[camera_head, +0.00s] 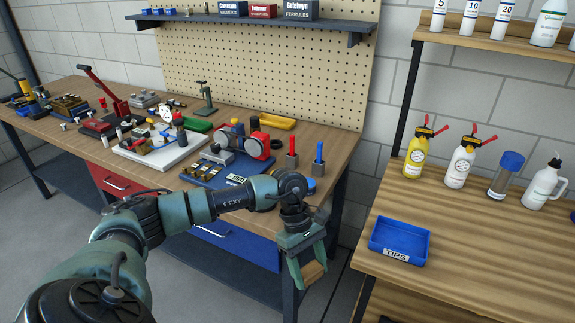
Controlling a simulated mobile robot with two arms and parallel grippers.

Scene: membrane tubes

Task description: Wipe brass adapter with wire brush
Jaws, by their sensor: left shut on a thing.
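My left gripper (308,276) hangs low in front of the workbench's right end, beside the gap between the two tables. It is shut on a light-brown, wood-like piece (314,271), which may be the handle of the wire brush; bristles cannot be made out. Several small brass-coloured fittings (208,168) sit on a blue mat (234,180) on the workbench, up and left of the gripper and well apart from it. Which of them is the brass adapter I cannot tell. My right gripper is out of view.
A white board (172,156) with a gauge and a grinder-like machine (256,146) crowd the workbench. Red and blue-handled tools (319,160) stand at its right end. The right table holds a blue TIPS tray (424,246) and several bottles (461,163); its front is clear.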

